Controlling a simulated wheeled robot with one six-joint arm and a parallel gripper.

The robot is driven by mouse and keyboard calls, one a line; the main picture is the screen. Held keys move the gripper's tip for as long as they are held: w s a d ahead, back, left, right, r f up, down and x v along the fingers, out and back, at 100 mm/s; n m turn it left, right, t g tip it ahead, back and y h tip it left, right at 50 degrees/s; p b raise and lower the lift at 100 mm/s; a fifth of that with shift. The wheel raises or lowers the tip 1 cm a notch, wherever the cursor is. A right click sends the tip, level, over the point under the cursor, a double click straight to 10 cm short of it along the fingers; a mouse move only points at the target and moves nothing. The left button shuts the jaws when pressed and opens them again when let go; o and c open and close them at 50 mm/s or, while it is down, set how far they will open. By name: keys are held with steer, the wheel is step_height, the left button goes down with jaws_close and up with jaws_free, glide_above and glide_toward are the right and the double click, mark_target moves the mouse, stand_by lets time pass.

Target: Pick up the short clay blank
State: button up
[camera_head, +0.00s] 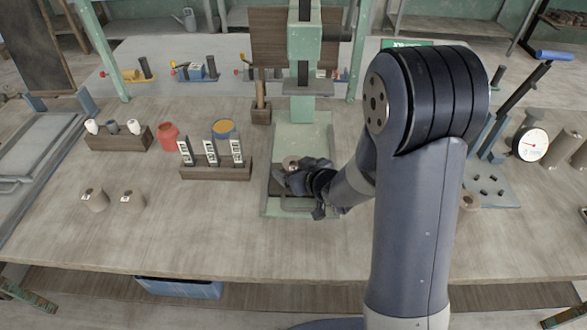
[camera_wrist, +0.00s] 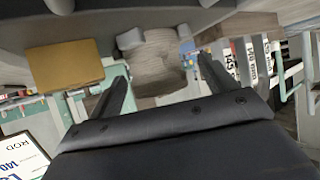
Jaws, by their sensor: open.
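My gripper (camera_head: 304,178) is over the plate of the green press (camera_head: 322,140), at the middle of the bench. In the wrist view my gripper (camera_wrist: 162,70) is open, and a grey-brown clay cylinder (camera_wrist: 160,58) shows between its two fingers. The cylinder's round top (camera_head: 291,162) shows beside the gripper in the head view; its lower part is hidden. I cannot tell whether the fingers touch it.
A dark rack with white-labelled blocks (camera_head: 215,172) stands left of the press. A red pot (camera_head: 168,135) and a small tool rack (camera_head: 118,142) are farther left. A round dial gauge (camera_head: 531,145) stands at right. The front left of the bench is clear.

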mark_target(290, 165)
steer(key=shift+x, duration=1.55)
steer(key=shift+w+r, duration=0.1)
steer(key=shift+c, duration=0.3)
steer(key=c, duration=1.2)
